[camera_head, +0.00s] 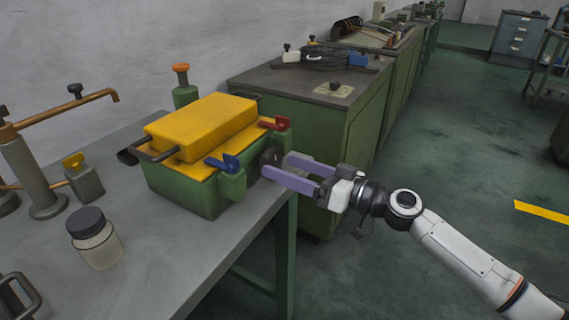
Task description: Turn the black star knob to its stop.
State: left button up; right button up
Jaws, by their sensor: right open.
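The black star knob (270,157) is on the right-hand side of a green machine box (185,190) with a yellow top. The box stands on a grey table. My right gripper (275,167) comes in from the right, its two purple fingers apart. The fingertips are at the knob and partly cover it. I cannot tell whether they touch it. My left gripper is not in view.
Blue (222,163) and red (273,123) wing handles are close to the knob. A jar (95,238) and a post with a copper pipe (65,107) stand on the table (170,260). A green cabinet (350,130) is behind. The floor at right is open.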

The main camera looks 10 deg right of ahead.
jog(key=shift+w+a, duration=0.4)
jog(key=shift+a, duration=0.15)
jog(key=c, duration=1)
jog(key=shift+c, duration=0.3)
jog(key=shift+m, duration=0.3)
